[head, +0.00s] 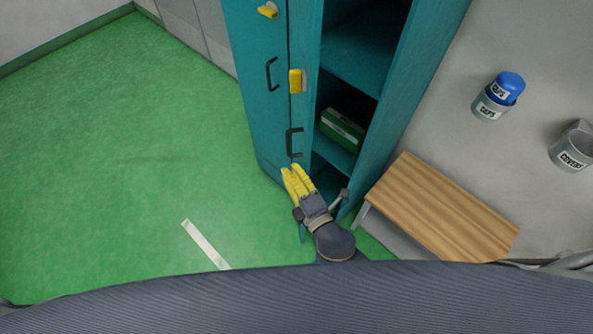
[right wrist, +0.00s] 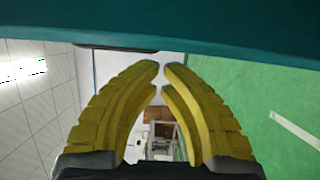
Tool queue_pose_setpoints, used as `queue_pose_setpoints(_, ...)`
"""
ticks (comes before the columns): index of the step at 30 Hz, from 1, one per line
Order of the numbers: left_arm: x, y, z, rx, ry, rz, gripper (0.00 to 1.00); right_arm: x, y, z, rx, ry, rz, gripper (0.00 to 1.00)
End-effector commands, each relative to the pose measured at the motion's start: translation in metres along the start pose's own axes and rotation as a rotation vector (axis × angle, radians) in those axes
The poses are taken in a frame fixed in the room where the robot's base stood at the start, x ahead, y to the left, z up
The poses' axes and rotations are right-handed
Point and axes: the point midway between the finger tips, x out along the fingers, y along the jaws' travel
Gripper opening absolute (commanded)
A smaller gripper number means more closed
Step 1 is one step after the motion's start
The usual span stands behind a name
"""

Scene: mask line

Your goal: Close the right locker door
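A teal locker (head: 440,45) stands at the top middle of the head view. Its right door (head: 306,40) is swung open and seen nearly edge-on, with a yellow latch (head: 296,81) and a black handle (head: 293,142). The left door (head: 252,60) looks closed. My right gripper (head: 291,169) is just below the open door's handle in the picture; I cannot tell whether it touches the door. In the right wrist view its yellow fingers (right wrist: 161,68) almost meet and hold nothing, with a teal panel (right wrist: 200,35) above them. My left gripper is out of view.
A green box (head: 342,130) lies on a shelf inside the locker. A wooden bench (head: 440,207) stands to the right. A blue-lidded cup (head: 497,95) and a grey "covers" holder (head: 572,148) are farther right. The green floor at left is open.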

Motion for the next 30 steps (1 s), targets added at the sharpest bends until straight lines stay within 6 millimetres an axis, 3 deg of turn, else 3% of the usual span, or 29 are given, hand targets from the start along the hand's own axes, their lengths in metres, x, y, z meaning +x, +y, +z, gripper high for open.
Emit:
queue_pose_setpoints(6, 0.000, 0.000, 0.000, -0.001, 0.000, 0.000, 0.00, -0.005, 0.000, 0.013, 0.000, 0.001, 0.000, 0.00)
queue_pose_setpoints(30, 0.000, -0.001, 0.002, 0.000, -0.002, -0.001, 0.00, -0.006, 0.000, 0.021, -0.003, 0.070, 0.001, 0.00)
